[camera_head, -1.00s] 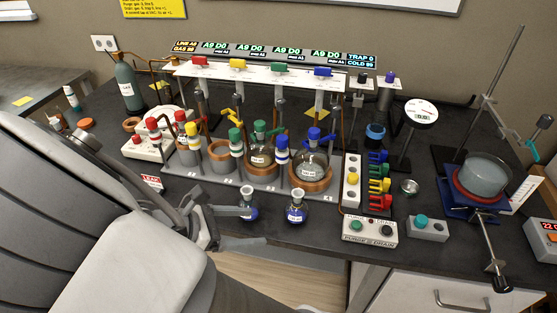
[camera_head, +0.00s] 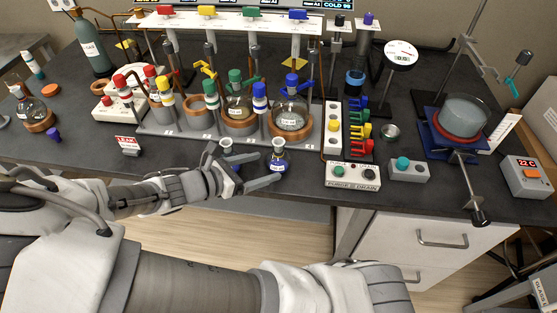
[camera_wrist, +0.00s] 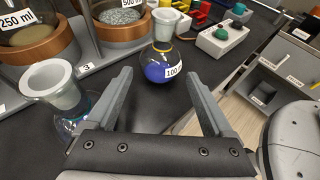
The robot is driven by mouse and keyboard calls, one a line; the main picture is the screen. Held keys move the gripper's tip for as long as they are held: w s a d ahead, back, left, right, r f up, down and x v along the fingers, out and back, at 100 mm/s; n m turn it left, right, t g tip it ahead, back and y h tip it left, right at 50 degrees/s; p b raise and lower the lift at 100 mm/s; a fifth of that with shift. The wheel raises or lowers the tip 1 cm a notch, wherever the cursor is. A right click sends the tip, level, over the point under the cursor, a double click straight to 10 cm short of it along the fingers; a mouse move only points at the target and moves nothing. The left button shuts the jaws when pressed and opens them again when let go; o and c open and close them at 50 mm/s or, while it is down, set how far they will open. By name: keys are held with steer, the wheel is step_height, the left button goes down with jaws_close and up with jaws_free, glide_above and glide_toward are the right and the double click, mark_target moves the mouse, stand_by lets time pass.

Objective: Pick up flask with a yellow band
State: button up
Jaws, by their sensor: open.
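A small round flask (camera_head: 278,161) with blue liquid and a pale neck stands on the bench near its front edge. My gripper (camera_wrist: 159,77) is open and empty. The labelled flask stands just beyond the fingertips, between their lines.
Behind the flasks is a grey rack (camera_head: 190,143) with larger flasks in copper-coloured rings and coloured clamps. A purge/drain box (camera_head: 353,176) stands to the right. The bench's front edge is close, with white drawers (camera_head: 430,240) below.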

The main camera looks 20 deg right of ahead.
mark_target(278, 162)
steer(key=b+x, duration=0.1)
steer(key=x, duration=0.5)
steer(key=c, duration=1)
steer(key=shift+c, duration=0.2)
steer(key=shift+r, duration=0.1)
